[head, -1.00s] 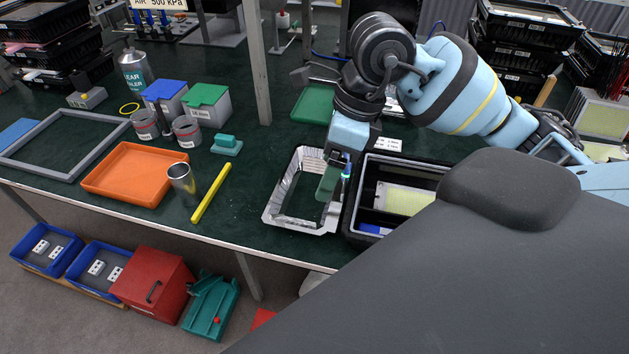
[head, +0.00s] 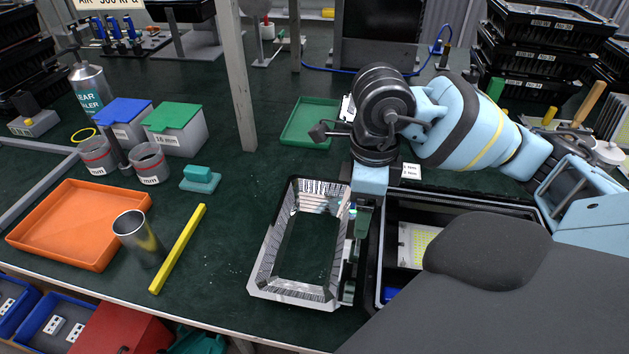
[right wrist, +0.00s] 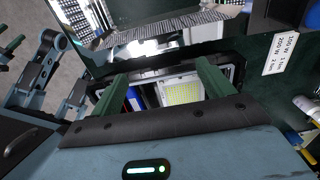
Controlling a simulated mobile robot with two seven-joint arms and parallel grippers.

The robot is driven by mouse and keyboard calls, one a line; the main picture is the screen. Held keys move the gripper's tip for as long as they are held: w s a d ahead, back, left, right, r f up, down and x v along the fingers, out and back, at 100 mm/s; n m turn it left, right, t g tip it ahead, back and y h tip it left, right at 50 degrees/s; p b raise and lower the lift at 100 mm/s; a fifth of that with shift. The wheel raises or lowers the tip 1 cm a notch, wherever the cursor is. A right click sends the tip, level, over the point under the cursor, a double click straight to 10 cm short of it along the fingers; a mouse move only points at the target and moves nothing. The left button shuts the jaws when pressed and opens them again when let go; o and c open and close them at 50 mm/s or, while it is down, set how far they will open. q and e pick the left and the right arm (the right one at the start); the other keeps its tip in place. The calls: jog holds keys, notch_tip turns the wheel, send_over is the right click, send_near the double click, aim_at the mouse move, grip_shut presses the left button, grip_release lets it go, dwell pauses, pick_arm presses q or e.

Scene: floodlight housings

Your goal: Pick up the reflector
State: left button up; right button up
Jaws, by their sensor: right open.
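The reflector (head: 290,288) is a shiny silver rectangular frame with sloping walls and an open middle. It lies on the dark green tabletop in the head view. In the right wrist view its silver wall (right wrist: 150,28) shows beyond the fingertips. My right gripper (head: 353,255) is at the reflector's right side, between it and the black housing. Its two green fingers are spread apart with nothing held between them in the right wrist view (right wrist: 162,75). Whether a finger touches the reflector I cannot tell. My left gripper is not in view.
The black housing (head: 470,198) with a yellow LED panel (head: 415,243) stands close on the right. A yellow bar (head: 178,248), a metal cup (head: 138,238) and an orange tray (head: 75,215) lie to the left. A green tray (head: 310,122) and a post (head: 237,80) are behind.

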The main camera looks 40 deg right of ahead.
jog(key=shift+d+f, duration=0.2)
jog(key=shift+f, duration=3.5)
jog(key=shift+c, duration=0.4)
jog(key=c, duration=1.3)
